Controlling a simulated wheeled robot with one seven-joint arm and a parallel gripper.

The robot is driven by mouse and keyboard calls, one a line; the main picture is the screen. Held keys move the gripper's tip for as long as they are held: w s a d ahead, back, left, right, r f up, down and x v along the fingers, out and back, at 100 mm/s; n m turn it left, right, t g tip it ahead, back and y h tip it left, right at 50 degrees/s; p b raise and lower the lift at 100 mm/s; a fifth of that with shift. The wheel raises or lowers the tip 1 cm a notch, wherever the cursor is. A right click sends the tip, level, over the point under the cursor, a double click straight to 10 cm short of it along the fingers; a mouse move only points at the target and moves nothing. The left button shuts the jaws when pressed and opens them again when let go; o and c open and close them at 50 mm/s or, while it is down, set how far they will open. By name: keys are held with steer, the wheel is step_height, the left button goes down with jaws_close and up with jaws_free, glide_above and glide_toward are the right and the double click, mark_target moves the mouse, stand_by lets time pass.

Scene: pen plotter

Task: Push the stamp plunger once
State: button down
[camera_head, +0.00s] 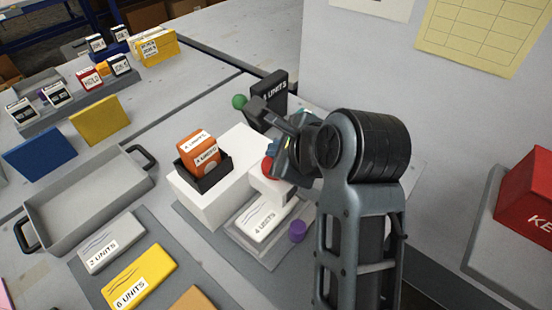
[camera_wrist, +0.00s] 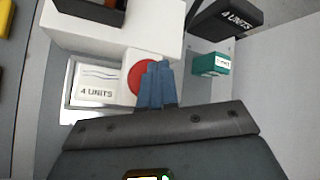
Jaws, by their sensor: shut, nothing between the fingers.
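The stamp plunger is a round red cap (camera_head: 268,166) on the front of a white stamp machine (camera_head: 214,202); it also shows in the wrist view (camera_wrist: 137,80). A white card marked "4 UNITS" (camera_head: 262,218) lies in a grey tray below the plunger, also in the wrist view (camera_wrist: 97,84). My gripper (camera_wrist: 160,68) is shut and empty. Its blue fingers overlap the right part of the red cap in the wrist view; I cannot tell whether they touch it. In the head view my wrist hides part of the cap.
An orange block (camera_head: 198,147) sits in a black holder on the machine. A dark "4 UNITS" block (camera_head: 274,88) stands behind. A purple cylinder (camera_head: 297,231) stands by the card tray. An empty grey tray (camera_head: 90,198) lies left. A wall panel (camera_head: 360,70) rises behind my arm.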

steer(key=shift+r+p, duration=1.8)
steer(key=shift+r, duration=0.75)
steer(key=d+f+n+t+h, duration=0.2)
steer(key=d+n+t, duration=0.15)
steer(key=d, duration=0.65)
steer(key=d+f+n+t+h, duration=0.15)
steer(key=d+n, duration=0.35)
steer(key=d, duration=0.5)
steer(key=s+d+f+n+t, duration=0.1)
steer(key=s+d+f+n, duration=0.2)
steer(key=s, duration=0.4)
steer(key=s+d+f+n, duration=0.1)
steer(key=s+d+n, duration=0.3)
steer(key=s, duration=0.2)
steer(key=s+a+r+n+h, duration=0.1)
steer(key=s+a+n, duration=0.1)
steer(key=s, duration=0.9)
steer(key=s+a+r+n+t, duration=0.1)
steer(key=s+a+r+n, duration=0.1)
steer(key=s, duration=1)
steer(key=shift+s+a+r+n+h, duration=0.2)
steer(key=shift+a+r+n+h, duration=0.05)
steer(key=shift+r+n+h, duration=0.1)
